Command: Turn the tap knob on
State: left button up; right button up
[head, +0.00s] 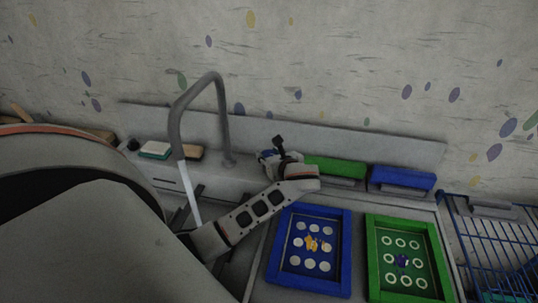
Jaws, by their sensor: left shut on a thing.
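The grey tap (222,115) rises from the back ledge and its spout bends over toward the left. A pale stream like running water (189,190) comes down from the spout's end. The dark tap knob (279,144) stands on the ledge to the right of the tap's base. My left gripper (271,157) is at the knob, shut on it. The fingers are small and partly hidden, so the exact contact is hard to see. My right gripper is not in view.
A blue tray (276,272) and a green tray (374,275) with round spots lie at the front. A green block (336,165) and a blue block (402,178) sit behind them. A blue wire rack (485,240) stands at the right. A sponge (155,149) lies on the ledge.

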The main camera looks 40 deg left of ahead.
pick_arm(q)
jog(key=shift+n+g+y, duration=0.4)
jog(key=shift+n+g, duration=0.6)
jog(key=shift+n, duration=0.1)
jog(key=shift+r, duration=0.1)
jog(key=o, duration=1.1)
jog(key=shift+a, duration=0.1)
jog(key=shift+d+g, duration=0.3)
jog(key=shift+d, duration=0.25)
jog(key=v, duration=1.1)
jog(key=shift+s, duration=0.15)
